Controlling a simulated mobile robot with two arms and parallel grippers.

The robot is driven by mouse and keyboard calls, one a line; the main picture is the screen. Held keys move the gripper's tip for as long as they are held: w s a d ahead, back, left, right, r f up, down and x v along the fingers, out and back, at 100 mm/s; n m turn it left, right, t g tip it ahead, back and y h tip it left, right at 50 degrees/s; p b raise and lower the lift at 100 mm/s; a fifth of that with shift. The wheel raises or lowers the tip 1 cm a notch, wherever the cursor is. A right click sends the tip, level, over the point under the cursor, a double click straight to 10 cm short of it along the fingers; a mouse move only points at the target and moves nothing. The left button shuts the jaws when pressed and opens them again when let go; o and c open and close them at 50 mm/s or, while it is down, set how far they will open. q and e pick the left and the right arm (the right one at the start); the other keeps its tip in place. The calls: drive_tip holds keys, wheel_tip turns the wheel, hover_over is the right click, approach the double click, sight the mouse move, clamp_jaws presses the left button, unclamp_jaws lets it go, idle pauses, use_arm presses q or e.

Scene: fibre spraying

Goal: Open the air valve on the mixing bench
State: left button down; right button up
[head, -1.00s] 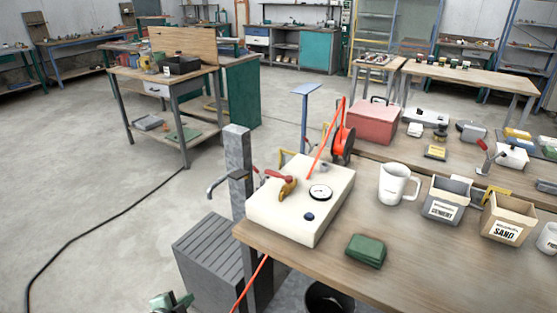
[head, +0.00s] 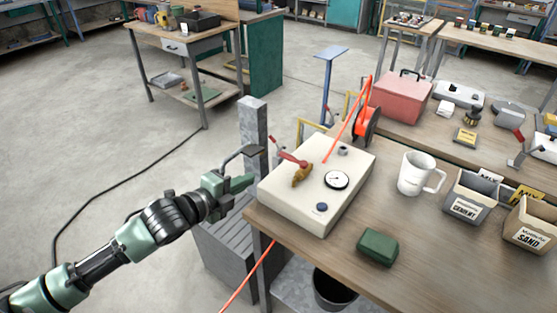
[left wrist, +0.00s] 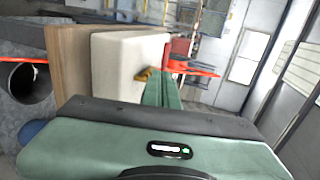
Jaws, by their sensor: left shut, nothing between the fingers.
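The air valve (head: 301,176) is a brass body with a red lever (head: 290,160), on top of a cream box (head: 326,190) at the bench's left corner. The lever points to the upper left, away from the brass body. A round gauge (head: 336,180) sits to its right. My left gripper (head: 247,183) is shut and empty, left of the box and apart from the lever. In the left wrist view its green fingers (left wrist: 162,92) are together, with the brass valve (left wrist: 144,75) just beyond. My right gripper is not in view.
A grey post (head: 252,122) with a bent tap stands behind my gripper. A green block (head: 378,246), a white mug (head: 418,174), a cement box (head: 470,196) and a sand box (head: 530,225) stand on the bench (head: 440,255). A red hose reel (head: 367,126) is behind the box.

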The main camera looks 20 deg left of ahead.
sight(285, 158)
use_arm(q)
drive_tip(key=p+x, duration=0.1)
drive_tip(key=x, duration=0.3)
drive_tip(key=p+x, duration=0.1)
drive_tip(key=x, duration=0.4)
drive_tip(key=r+p+x, duration=0.1)
drive_tip(key=p+x, duration=0.1)
drive_tip(key=x, duration=0.3)
drive_tip(key=shift+w, duration=0.15)
